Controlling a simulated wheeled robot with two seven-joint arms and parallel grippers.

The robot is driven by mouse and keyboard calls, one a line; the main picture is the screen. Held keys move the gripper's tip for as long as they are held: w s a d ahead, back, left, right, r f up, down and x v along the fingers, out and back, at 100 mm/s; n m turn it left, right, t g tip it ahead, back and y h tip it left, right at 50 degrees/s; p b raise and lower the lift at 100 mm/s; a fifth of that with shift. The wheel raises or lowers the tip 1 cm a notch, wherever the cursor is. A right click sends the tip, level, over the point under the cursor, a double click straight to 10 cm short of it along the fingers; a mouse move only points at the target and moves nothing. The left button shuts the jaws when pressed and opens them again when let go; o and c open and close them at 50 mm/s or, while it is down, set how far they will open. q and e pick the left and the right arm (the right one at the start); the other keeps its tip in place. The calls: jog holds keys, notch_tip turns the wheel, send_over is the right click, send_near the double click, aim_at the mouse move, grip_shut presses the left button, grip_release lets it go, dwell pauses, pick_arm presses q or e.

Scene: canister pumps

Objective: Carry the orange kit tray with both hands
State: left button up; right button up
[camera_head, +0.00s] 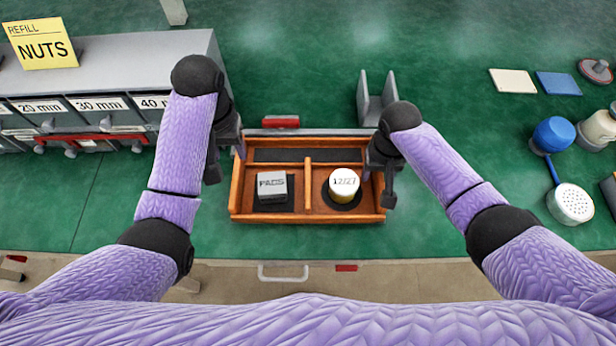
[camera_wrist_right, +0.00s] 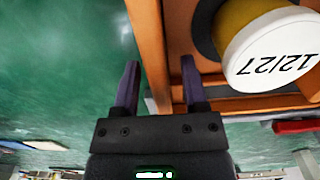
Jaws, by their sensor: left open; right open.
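The orange kit tray (camera_head: 308,217) sits on the green surface in front of me. Its left compartment holds a grey block marked PACS (camera_head: 272,186); its right one holds a yellow canister with a white top marked 12/27 (camera_head: 343,182), also in the right wrist view (camera_wrist_right: 268,50). My left gripper (camera_head: 226,160) is open at the tray's left wall; its exact contact is hidden from me. My right gripper (camera_head: 379,176) is open at the right wall. In the right wrist view its fingers (camera_wrist_right: 160,75) stand either side of that wall (camera_wrist_right: 149,45), with gaps visible.
A grey drawer cabinet (camera_head: 130,55) with a yellow NUTS sign (camera_head: 41,44) stands at left. A grey upright bracket (camera_head: 375,98) and a red block (camera_head: 281,121) are behind the tray. Blue and white parts (camera_head: 553,135) lie at right. Green surface between is clear.

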notch_tip(320, 180, up, 11)
jog(key=shift+r, duration=0.2)
